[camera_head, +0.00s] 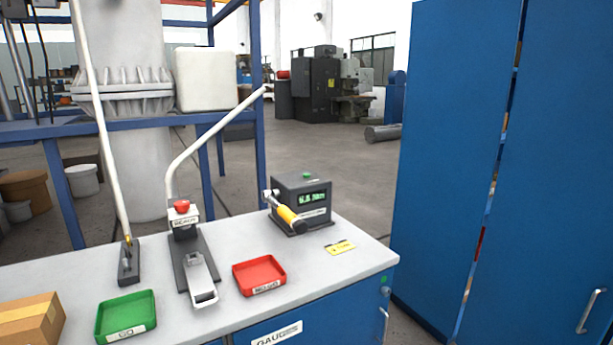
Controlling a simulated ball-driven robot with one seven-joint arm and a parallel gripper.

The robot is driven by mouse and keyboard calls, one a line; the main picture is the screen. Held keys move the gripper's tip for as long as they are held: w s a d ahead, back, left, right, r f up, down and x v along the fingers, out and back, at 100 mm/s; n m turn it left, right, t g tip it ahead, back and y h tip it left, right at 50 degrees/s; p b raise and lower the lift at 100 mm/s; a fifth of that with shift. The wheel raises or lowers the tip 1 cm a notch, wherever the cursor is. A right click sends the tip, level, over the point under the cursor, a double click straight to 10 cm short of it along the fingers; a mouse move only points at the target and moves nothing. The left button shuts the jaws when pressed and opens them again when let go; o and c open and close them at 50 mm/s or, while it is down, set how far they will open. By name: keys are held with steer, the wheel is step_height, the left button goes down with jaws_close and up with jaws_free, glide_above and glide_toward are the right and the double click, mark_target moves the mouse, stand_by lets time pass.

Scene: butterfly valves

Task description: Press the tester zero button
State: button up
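The tester (299,199) is a dark grey box on the far right part of the light grey bench top. Its front has a lit green display (312,198) whose reading is too small to be sure of. A small green button (307,175) sits on its top face and is unobstructed. My gripper is not in view.
The bench (345,267) also bears a green tray (126,315), a red tray (259,275), a fixture with a red button (183,209), a yellow card (339,247) and a cardboard box (30,322). White tubes (205,135) rise above it. Blue cabinets (455,130) stand right.

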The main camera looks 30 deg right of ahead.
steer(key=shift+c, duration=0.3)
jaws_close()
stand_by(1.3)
